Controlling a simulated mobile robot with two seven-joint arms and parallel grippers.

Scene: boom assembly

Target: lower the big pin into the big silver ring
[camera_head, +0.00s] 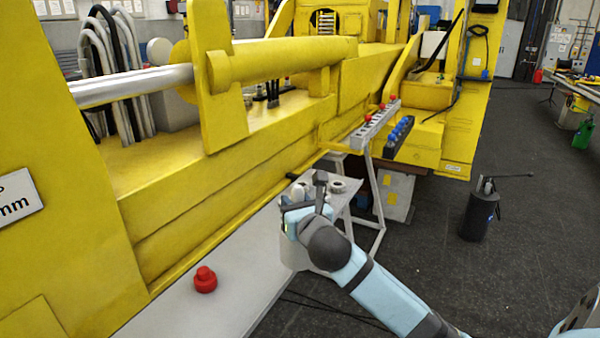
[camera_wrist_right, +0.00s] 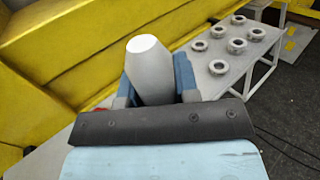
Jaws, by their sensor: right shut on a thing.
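The big pin (camera_wrist_right: 152,68) is a pale grey, thick cylinder with a tapered end. In the right wrist view it stands between the two blue fingers of my right gripper (camera_wrist_right: 155,85), which is shut on it. In the head view my right gripper (camera_head: 302,208) is over the grey table, and the arm hides part of what it holds. A ring also shows in the head view (camera_head: 337,186). I cannot tell which ring is the big one. My left gripper is not in view.
The long grey table (camera_head: 225,300) runs along the yellow boom (camera_head: 190,225). A red knob-like part (camera_head: 205,280) sits on its near end. A rack with red and blue parts (camera_head: 375,125) is beyond. A black pump (camera_head: 480,212) stands on the open floor at right.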

